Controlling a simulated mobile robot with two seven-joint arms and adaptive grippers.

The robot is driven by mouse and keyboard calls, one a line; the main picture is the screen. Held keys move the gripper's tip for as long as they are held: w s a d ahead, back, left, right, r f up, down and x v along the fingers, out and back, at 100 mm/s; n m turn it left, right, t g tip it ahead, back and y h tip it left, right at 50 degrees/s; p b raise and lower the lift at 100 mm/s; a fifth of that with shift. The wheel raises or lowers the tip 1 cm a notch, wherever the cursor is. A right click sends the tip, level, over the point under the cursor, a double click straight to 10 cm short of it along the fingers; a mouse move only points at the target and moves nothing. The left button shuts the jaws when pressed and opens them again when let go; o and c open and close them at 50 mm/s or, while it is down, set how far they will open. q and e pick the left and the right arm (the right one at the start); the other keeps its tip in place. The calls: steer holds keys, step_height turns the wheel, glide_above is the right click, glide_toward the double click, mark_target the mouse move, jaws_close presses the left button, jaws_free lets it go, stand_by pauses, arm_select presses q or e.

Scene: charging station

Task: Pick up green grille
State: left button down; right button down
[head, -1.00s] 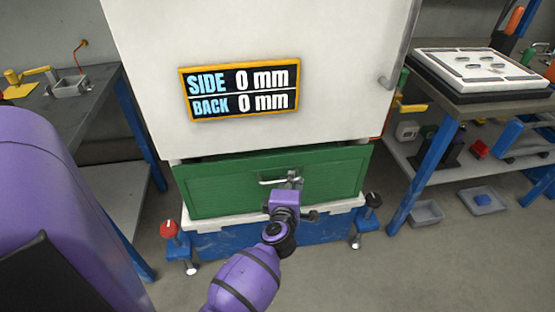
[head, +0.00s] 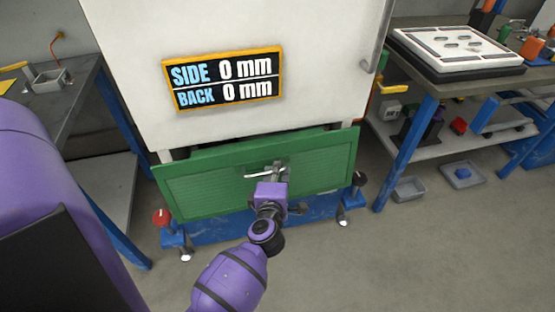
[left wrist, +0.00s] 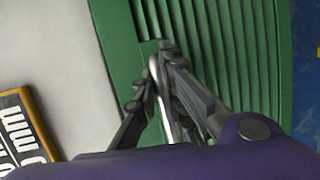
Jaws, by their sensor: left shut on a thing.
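The green grille (head: 215,183) is a wide louvred panel low on the front of the white cabinet. It has a pale metal handle (head: 259,174) near its upper middle. My left gripper (head: 275,172) is at the handle, with its fingers closed around it. In the left wrist view the green grille (left wrist: 225,50) fills the upper right, and the left gripper's fingers (left wrist: 168,75) are on either side of the handle (left wrist: 158,85). The grille stands out from the cabinet and looks slightly tilted. My right gripper does not show.
The white cabinet (head: 130,75) carries a display (head: 222,80) reading 0 mm for side and back. A blue base with red (head: 161,217) and black knobs stands below the grille. Benches flank it left (head: 60,110) and right (head: 430,88). The floor at lower right is clear.

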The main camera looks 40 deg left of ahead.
arm_select(q)
steer(key=f+v, duration=0.2)
steer(key=v, duration=1)
steer(key=shift+s, duration=0.2)
steer(key=shift+d+r+p, duration=0.15)
steer(key=shift+r+p, duration=0.65)
steer(key=shift+p, duration=0.15)
steer(key=shift+r+p, duration=0.25)
steer(key=shift+p, duration=0.05)
steer(key=shift+r, duration=0.1)
steer(key=shift+s+d, duration=0.1)
